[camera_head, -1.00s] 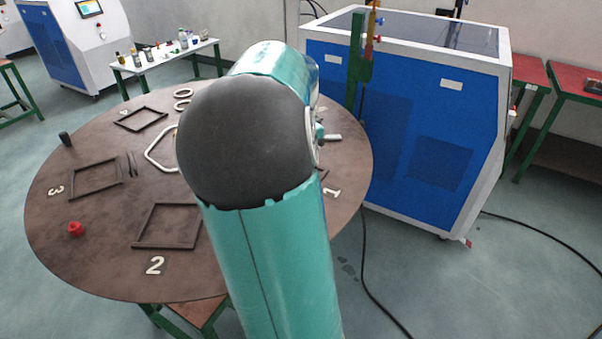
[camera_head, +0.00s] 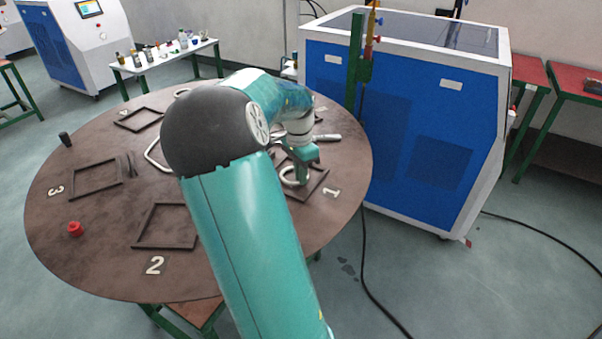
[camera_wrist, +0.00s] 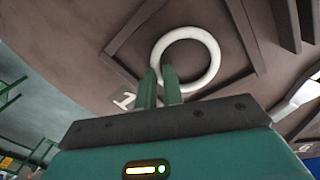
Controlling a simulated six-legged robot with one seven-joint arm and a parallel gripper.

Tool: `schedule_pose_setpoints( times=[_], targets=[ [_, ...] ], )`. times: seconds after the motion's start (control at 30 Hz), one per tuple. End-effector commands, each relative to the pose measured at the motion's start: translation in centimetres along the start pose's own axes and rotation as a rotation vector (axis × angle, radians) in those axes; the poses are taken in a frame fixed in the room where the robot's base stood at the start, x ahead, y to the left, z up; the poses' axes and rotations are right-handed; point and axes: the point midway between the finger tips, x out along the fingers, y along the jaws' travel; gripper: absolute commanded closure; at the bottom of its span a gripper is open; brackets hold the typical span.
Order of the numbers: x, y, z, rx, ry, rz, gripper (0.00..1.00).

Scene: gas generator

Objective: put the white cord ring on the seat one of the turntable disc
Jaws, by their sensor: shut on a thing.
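The white cord ring (camera_head: 284,179) is at the right side of the round brown turntable disc (camera_head: 100,240). In the wrist view the ring (camera_wrist: 215,62) appears within the dark square frame (camera_wrist: 242,38) of seat one, beside the white number 1 (camera_wrist: 123,96). My gripper (camera_wrist: 160,70) is shut on the near-left part of the ring's rim. In the head view my gripper (camera_head: 302,168) points down over seat one, next to its number 1 (camera_head: 331,191). I cannot tell whether the ring touches the disc.
Other square frames are on the disc, including seat two (camera_head: 166,246) and seat three (camera_head: 95,190). A red piece (camera_head: 75,229) and a black piece (camera_head: 65,138) stand at the left. A blue and white machine (camera_head: 400,120) stands close behind the disc's right side.

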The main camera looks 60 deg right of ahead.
Motion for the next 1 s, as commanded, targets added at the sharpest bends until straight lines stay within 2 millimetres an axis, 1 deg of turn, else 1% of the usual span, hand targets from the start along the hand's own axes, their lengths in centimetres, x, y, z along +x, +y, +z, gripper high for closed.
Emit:
schedule_pose_setpoints(
  times=[0.03,0.07,0.1,0.17,0.43,0.57,0.67,1.0],
  targets=[
    [0.2,0.0,0.0,0.000,-0.001,0.001,1.00],
    [0.2,0.0,0.0,0.000,-0.001,0.001,0.88],
    [0.2,0.0,0.0,0.000,0.000,0.001,0.80],
    [0.1,0.0,0.0,0.000,0.000,0.001,0.69],
    [0.1,0.0,0.0,0.000,0.000,0.000,0.69],
    [-0.7,0.0,0.0,0.000,0.000,-0.002,0.69],
    [-2.1,-0.1,0.0,0.000,0.000,-0.003,0.69],
    [-9.2,0.0,0.0,0.000,0.001,-0.002,0.69]
  ],
)
